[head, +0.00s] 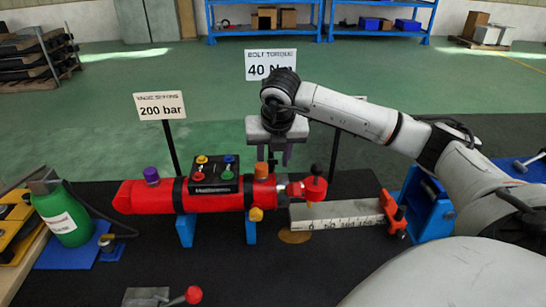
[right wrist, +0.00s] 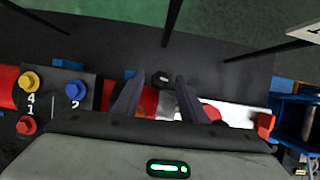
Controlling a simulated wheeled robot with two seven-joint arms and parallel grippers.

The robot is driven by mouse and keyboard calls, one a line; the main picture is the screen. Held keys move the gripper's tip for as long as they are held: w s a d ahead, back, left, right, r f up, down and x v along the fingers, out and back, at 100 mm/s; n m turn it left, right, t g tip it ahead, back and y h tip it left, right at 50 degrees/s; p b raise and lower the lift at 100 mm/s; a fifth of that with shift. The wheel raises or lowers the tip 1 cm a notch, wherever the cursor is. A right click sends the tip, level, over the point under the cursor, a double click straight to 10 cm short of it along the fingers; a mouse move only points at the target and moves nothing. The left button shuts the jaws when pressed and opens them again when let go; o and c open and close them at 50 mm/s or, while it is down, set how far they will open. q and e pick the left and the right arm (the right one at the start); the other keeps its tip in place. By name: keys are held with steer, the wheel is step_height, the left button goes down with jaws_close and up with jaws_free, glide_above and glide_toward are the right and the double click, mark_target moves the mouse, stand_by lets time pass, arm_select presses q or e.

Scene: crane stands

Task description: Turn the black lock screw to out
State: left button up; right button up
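A small black screw head (right wrist: 162,77) shows in the right wrist view, between and just beyond the fingertips. The red cylinder (head: 150,197) lies across the bench in blue supports, with a silver rod and red end piece at its right end. My right gripper (head: 277,160) points down over the cylinder's right end in the head view. In the right wrist view its two dark fingers (right wrist: 155,90) are apart with nothing held. In the head view the fingers hide most of the screw area; contact cannot be told. My left gripper is not in view.
A black button box (head: 213,183) sits on the cylinder. A black-topped red knob (head: 316,185) and a ruler block (head: 335,215) are to the right. A green bottle (head: 68,215) stands left. Signs read 200 bar (head: 160,106) and 40 Nm (head: 270,65).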

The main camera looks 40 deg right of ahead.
jaws_close()
steer(key=shift+f+n+y+b, duration=0.2)
steer(key=shift+n+y+b, duration=0.1)
steer(key=shift+b, duration=0.5)
steer(key=n+t+y+b, duration=0.1)
steer(key=b, duration=0.2)
steer(key=d+n+y+b, duration=0.1)
steer(key=n+y+b, duration=0.1)
steer(key=b, duration=0.1)
steer(key=shift+s+f+n+t+b, duration=0.2)
steer(key=shift+n+t+b, duration=0.1)
steer(key=shift+t+b, duration=0.1)
steer(key=shift+n+y+b, duration=0.3)
steer(key=shift+y+b, duration=0.1)
steer(key=shift+y, duration=0.2)
steer(key=n+y, duration=0.1)
steer(key=n, duration=0.1)
steer(key=n+y, duration=0.1)
steer(key=y, duration=0.1)
steer(key=n+y+b, duration=0.1)
steer(key=n+y, duration=0.1)
steer(key=shift+w+d+r+n, duration=0.1)
steer(key=shift+d+r+n, duration=0.1)
steer(key=shift+d+n, duration=0.15)
steer(key=shift+y, duration=0.3)
